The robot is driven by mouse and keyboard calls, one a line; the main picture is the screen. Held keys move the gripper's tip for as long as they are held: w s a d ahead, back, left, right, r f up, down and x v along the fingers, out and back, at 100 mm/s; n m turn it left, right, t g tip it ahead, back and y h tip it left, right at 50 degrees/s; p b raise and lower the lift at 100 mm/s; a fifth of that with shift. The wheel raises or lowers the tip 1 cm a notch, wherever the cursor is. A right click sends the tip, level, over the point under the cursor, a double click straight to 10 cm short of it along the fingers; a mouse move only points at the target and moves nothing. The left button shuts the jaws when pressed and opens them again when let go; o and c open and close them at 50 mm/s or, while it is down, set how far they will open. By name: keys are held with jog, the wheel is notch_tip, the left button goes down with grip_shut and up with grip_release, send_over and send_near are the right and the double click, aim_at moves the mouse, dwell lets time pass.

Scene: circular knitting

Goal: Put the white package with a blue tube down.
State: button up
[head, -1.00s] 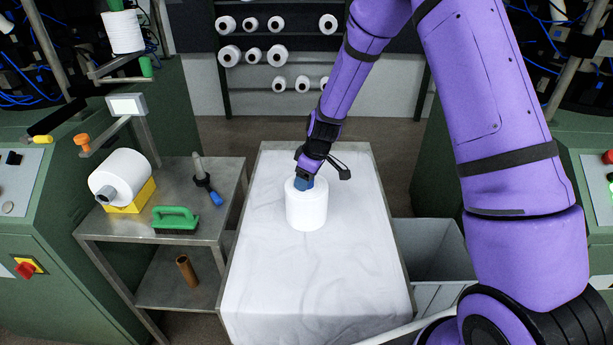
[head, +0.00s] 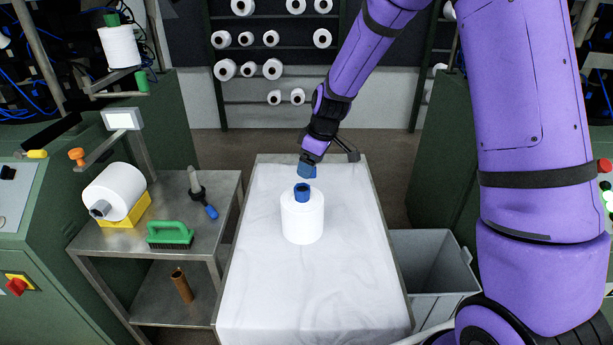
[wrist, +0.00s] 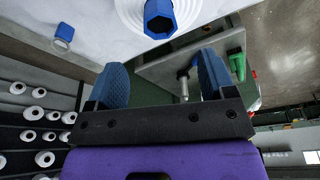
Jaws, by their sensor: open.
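The white package (head: 302,220) stands upright on the white-covered table (head: 330,290). Its blue tube (head: 302,193) sticks up from the top. In the wrist view the blue tube (wrist: 159,18) and part of the white top (wrist: 190,14) show at the upper edge, beyond the fingertips. My gripper (head: 307,172) is above and slightly behind the package, apart from it. In the wrist view its two blue fingers (wrist: 160,72) are spread, with nothing between them.
A metal side table (head: 220,190) at left holds another white cone (head: 115,190) on a yellow block, a green brush (head: 170,235) and a blue-handled tool (head: 203,193). A grey bin (head: 430,265) stands right of the covered table. Cloth around the package is clear.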

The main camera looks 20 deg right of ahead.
jog(key=s+d+r+m+t+h, duration=0.1)
jog(key=s+d+r+m, duration=0.1)
jog(key=s+r, duration=0.7)
jog(key=s+d+r+m+t, duration=0.1)
jog(key=s+d+r+m, duration=0.1)
jog(key=s+r, duration=0.6)
jog(key=s+d+r+m, duration=0.1)
jog(key=s+r+m, duration=0.2)
jog(key=s, duration=0.5)
jog(key=s+d+r+m+t+h, duration=0.1)
jog(key=s+d+r+m, duration=0.1)
jog(key=s, duration=0.7)
jog(key=shift+s+d+r+m, duration=0.3)
jog(key=shift+r+m, duration=0.2)
jog(key=shift+r, duration=0.7)
jog(key=shift+w, duration=0.1)
